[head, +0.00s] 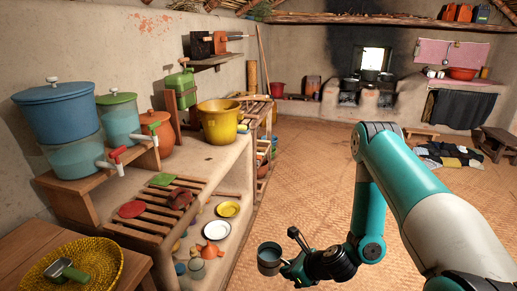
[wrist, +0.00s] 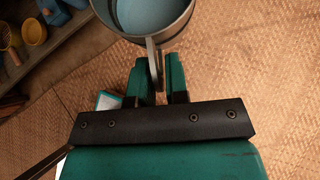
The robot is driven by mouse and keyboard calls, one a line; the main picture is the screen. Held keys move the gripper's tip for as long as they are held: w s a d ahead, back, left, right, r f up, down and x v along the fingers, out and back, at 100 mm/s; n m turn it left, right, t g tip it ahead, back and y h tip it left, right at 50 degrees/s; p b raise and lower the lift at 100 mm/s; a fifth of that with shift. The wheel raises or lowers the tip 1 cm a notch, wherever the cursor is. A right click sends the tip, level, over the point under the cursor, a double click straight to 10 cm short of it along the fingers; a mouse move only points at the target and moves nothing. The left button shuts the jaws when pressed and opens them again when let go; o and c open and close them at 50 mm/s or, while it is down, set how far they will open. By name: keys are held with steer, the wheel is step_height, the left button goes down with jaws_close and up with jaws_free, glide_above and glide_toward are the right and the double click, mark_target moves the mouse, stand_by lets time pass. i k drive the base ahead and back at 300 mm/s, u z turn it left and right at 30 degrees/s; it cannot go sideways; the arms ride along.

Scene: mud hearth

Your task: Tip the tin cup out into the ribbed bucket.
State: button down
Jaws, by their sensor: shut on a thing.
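The tin cup (head: 270,257) is grey metal with a pale blue inside. It hangs in the air over the floor, about upright, mouth up, in the lower middle of the head view. My gripper (head: 286,266) is shut on its handle. In the wrist view the cup (wrist: 185,20) is cut off by the top edge, with its handle between the fingers (wrist: 157,78). I cannot tell whether the blue is liquid or lining. A yellow bucket (head: 219,128) stands on the counter, up and left of the cup; its ribs are not clear.
The counter (head: 215,160) holds a slatted rack (head: 157,215); plates and small pots fill the shelf below. Blue water containers (head: 62,120) stand at the left. A woven yellow tray (head: 100,275) lies on the near table. The matted floor (head: 300,170) beside the counter is clear.

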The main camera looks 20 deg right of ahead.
mark_target(220, 118)
steer(key=z, duration=0.6)
steer(key=k, duration=0.85)
steer(key=z, duration=1.3)
steer(key=i, duration=2.35)
steer(key=u, duration=0.35)
steer(key=i, duration=1.1)
steer(key=u, duration=1.1)
steer(key=i, duration=0.6)
steer(key=u, duration=1.15)
steer(key=i, duration=0.55)
steer(key=u, duration=0.4)
